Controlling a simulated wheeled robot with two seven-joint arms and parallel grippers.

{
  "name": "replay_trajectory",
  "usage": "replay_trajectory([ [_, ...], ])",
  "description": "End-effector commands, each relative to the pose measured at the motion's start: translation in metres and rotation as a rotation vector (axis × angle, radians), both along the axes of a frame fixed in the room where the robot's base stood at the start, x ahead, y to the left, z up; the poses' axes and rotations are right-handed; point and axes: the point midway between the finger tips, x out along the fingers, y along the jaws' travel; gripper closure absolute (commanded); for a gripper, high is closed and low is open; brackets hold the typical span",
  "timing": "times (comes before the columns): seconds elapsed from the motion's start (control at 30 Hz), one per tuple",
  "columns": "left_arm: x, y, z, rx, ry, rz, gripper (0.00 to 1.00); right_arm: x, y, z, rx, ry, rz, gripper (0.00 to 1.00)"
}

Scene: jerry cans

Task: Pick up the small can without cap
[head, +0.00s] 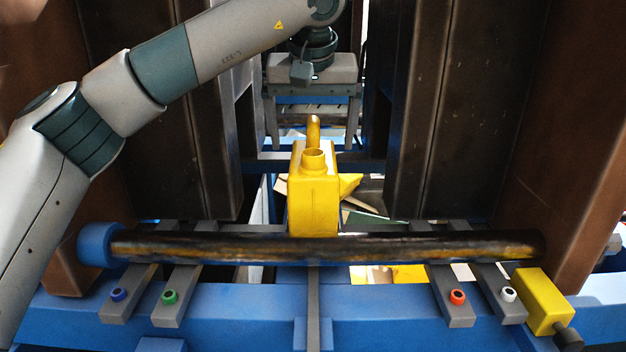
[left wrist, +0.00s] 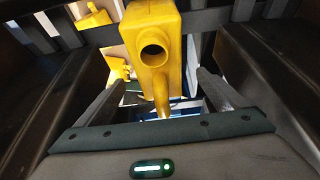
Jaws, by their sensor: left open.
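The small yellow can (head: 313,205) stands upright behind a dark roller that hides its base. Its round neck is open, with no cap, and its handle rises at the back. My left gripper (head: 311,143) is open and empty above and beyond the can, its fingers pointing down on either side of the handle's line. In the left wrist view the can (left wrist: 155,60) shows its open neck, and its handle lies between the open fingers of my left gripper (left wrist: 160,85). I see no contact. My right gripper is not in view.
A long dark roller (head: 330,247) crosses in front of the can over a blue frame (head: 240,320). Tall dark panels (head: 445,110) stand on both sides, leaving a narrow gap. A yellow block (head: 541,300) sits at the right end. Loose scraps lie below the can.

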Motion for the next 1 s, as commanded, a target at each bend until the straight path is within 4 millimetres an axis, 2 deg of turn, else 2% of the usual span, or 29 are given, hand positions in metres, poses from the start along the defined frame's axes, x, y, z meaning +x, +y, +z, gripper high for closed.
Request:
replay_trajectory([
  [0.4, 0.001, 0.0, -0.004, 0.0, 0.003, 0.0, 0.08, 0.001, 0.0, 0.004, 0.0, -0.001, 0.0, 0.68],
  [0.7, 0.01, -0.002, -0.031, 0.0, 0.004, -0.001, 0.08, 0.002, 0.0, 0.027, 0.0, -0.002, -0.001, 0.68],
  [0.83, 0.016, -0.002, -0.044, -0.001, 0.002, 0.0, 0.08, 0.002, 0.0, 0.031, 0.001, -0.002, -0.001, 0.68],
  [1.0, 0.018, -0.002, -0.05, -0.001, 0.0, 0.001, 0.08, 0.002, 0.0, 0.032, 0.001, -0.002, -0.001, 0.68],
])
